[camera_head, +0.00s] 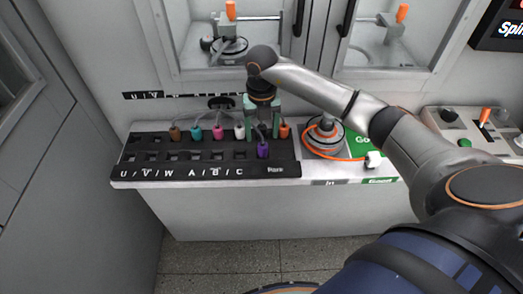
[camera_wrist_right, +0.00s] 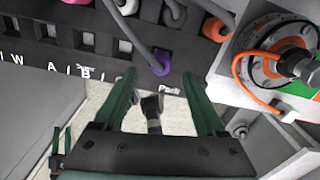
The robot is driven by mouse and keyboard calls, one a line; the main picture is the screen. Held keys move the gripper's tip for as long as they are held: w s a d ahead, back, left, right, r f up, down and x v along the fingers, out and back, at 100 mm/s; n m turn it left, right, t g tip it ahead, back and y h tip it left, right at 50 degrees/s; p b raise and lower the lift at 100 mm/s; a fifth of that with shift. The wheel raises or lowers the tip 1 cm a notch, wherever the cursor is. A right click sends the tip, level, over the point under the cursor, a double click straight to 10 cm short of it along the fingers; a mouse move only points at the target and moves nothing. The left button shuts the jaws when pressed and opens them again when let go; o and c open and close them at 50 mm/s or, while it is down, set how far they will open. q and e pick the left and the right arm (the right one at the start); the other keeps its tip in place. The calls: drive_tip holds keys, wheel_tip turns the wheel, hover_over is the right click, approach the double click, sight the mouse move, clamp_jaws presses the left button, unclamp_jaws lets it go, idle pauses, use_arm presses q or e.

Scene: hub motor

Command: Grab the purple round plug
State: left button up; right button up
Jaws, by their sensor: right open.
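The purple round plug (camera_head: 263,150) stands in the front part of the black board, near its right end by the "Park" label. In the right wrist view the purple plug (camera_wrist_right: 160,63) shows just beyond and between the fingertips, with a grey cable running up from it. My right gripper (camera_head: 262,132) is above and behind the plug in the head view. Its two green fingers (camera_wrist_right: 161,80) are apart and empty in the wrist view. Whether they touch the plug is not clear. My left gripper is not in view.
The black board (camera_head: 210,172) holds several other cabled plugs in a row: brown (camera_head: 175,133), teal (camera_head: 196,133), pink (camera_head: 218,133), white (camera_head: 239,132) and orange (camera_head: 284,131). A round hub motor (camera_head: 325,136) with an orange cable stands to the right. A cabinet wall is behind.

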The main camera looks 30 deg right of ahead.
sight(263, 144)
drive_tip(key=shift+s+d+f, duration=0.1)
drive_tip(key=shift+f, duration=2.85)
clamp_jaws()
